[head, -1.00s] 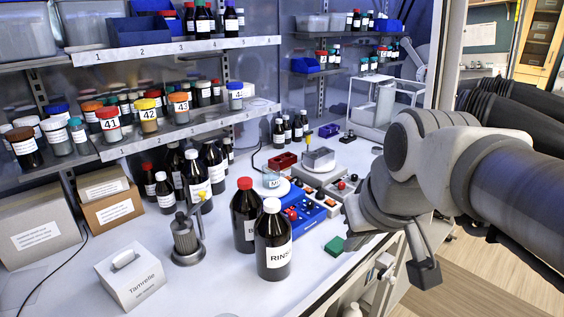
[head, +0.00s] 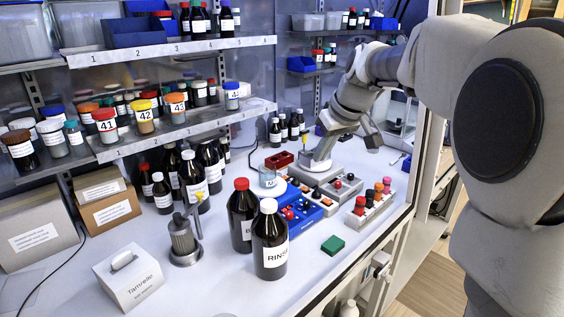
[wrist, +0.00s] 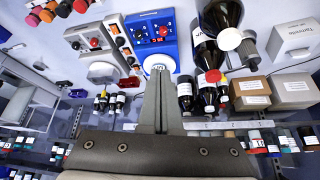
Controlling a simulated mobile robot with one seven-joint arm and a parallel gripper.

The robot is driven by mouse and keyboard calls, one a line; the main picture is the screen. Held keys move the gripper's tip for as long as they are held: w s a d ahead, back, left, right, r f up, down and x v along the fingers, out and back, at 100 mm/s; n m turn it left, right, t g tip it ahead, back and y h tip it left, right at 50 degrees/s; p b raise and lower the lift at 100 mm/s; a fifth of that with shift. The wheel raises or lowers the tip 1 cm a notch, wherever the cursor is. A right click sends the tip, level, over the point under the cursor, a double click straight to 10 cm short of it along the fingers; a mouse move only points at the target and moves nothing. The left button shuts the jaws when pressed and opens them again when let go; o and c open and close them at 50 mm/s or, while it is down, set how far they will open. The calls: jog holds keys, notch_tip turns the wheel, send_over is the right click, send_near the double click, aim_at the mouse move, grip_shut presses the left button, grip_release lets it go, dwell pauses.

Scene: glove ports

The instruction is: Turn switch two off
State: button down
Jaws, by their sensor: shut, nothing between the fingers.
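A blue control box (head: 303,208) with a red knob and small dark switches stands on the bench; it also shows in the wrist view (wrist: 150,38). A grey box (head: 346,188) with a red and black knob stands behind it to the right; it shows at the upper left of the wrist view (wrist: 88,36). I cannot read which switch is number two or its position. My gripper (head: 310,160) is above the equipment behind the blue box.
A rack of coloured-cap vials (head: 368,205) stands right of the blue box. Two brown bottles, one with a white cap (head: 270,240) and one with a red cap (head: 241,215), stand at its left. A green block (head: 333,245) lies in front, with clear bench around it.

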jog(key=w+d+f+n+y, duration=0.1)
jog(key=w+d+f, duration=0.1)
jog(key=w+f, duration=0.4)
jog(key=w+d+f+n+y+p, duration=0.1)
jog(key=w+f, duration=0.5)
jog(key=w, duration=0.8)
jog(key=d+n, duration=0.1)
jog(key=d, duration=0.1)
jog(key=shift+w+d+f+t, duration=0.35)
jog(key=shift+t, duration=0.05)
jog(key=shift+f, duration=0.1)
jog(key=p, duration=0.2)
send_over(303, 189)
jog(key=s+d, duration=0.1)
jog(key=f, duration=0.7)
jog(key=shift+s+d+f, duration=0.15)
jog(key=shift+s+f, duration=0.05)
jog(key=shift+f, duration=0.05)
notch_tip(303, 189, down, 2)
jog(key=shift+s+f+p, duration=0.1)
jog(key=shift+f+p, duration=0.15)
jog(key=shift+p, duration=0.05)
jog(key=shift+d+f, duration=0.1)
jog(key=shift+f, duration=0.75)
